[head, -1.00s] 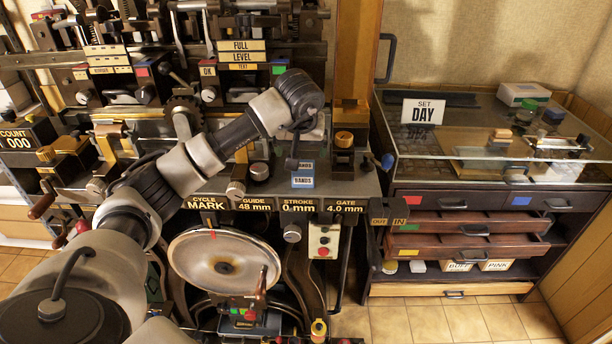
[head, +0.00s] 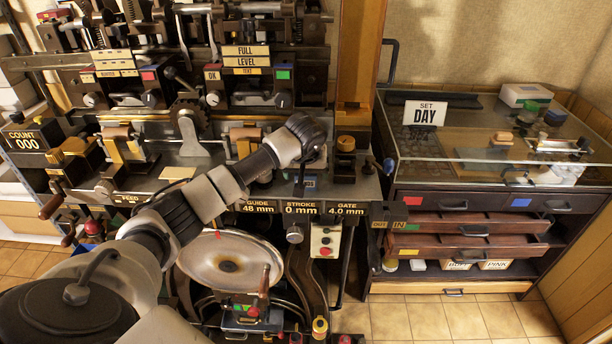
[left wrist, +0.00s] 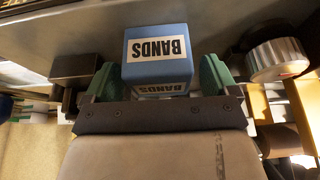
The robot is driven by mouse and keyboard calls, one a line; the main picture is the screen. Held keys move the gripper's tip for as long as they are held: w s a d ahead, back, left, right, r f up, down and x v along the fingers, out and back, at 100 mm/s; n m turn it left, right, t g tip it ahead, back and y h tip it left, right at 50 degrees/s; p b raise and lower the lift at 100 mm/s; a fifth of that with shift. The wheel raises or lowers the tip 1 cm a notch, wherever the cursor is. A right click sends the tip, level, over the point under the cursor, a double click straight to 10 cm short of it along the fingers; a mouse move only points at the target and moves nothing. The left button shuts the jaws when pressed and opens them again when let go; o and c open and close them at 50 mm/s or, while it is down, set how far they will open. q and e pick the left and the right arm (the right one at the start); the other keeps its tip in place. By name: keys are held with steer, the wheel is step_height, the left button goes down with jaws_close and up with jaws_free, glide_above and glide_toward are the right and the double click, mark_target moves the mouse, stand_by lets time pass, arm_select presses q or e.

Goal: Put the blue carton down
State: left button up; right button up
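The blue carton (head: 309,182), with a white BANDS label, is at the front edge of the press bench, behind the STROKE sign; the arm above partly hides it in the head view. In the left wrist view the carton (left wrist: 158,62) sits between the green finger pads, with a narrow gap showing at each side. My left gripper (head: 312,170) is around the carton and looks open. It also shows in the left wrist view (left wrist: 160,86). Whether the carton's base rests fully flat is hidden. My right gripper is not in view.
The sign row (head: 300,208) runs along the bench front, close to the carton. A brass-topped fixture (head: 345,145) stands just right of the gripper. A glass-topped cabinet (head: 480,165) is further right. In the wrist view a metal cylinder (left wrist: 277,60) is near the right pad.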

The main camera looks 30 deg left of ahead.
arm_select(q)
steer(key=c, duration=1)
